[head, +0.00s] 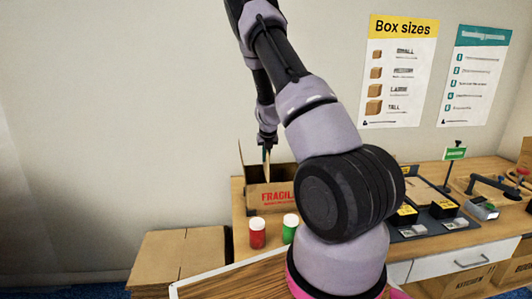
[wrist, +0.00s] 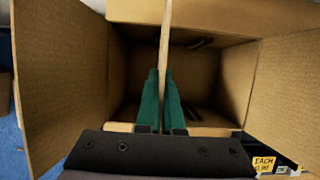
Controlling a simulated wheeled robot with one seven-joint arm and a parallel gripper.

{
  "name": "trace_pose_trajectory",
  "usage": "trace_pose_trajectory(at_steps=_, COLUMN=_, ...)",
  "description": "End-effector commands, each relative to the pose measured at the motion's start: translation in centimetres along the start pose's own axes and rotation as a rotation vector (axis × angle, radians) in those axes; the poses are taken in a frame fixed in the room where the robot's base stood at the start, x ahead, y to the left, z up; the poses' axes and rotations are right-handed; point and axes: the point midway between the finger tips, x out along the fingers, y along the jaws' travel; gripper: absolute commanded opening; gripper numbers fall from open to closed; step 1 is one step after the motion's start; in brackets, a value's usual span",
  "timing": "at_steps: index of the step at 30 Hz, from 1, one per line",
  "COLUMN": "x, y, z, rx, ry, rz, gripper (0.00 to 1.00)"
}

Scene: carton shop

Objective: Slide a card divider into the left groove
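The open carton (head: 255,197), marked FRAGILE in red, stands on the bench with its flaps up. In the wrist view I look down into the carton (wrist: 215,80). My gripper (head: 267,143) is above the carton. Its green fingers (wrist: 161,75) are shut on a thin tan card divider (wrist: 165,38), seen edge-on and upright over the opening. The divider's lower end is hidden by the fingers and walls. Dark marks (wrist: 203,42) show inside the carton, right of the divider. I cannot tell which is the left groove.
A black tray (head: 425,205) with small items lies to the right on the bench. A closed brown box (head: 178,256) stands on the left.

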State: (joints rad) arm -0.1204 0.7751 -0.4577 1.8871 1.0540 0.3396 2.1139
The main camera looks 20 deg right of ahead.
Motion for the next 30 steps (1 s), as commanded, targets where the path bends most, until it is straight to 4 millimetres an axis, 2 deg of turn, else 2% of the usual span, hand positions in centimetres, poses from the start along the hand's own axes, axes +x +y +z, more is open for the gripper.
trace_pose_trajectory(at_steps=30, x=7.7, y=-0.2, z=-3.3, rx=0.004, ry=0.003, rz=0.001, gripper=0.0)
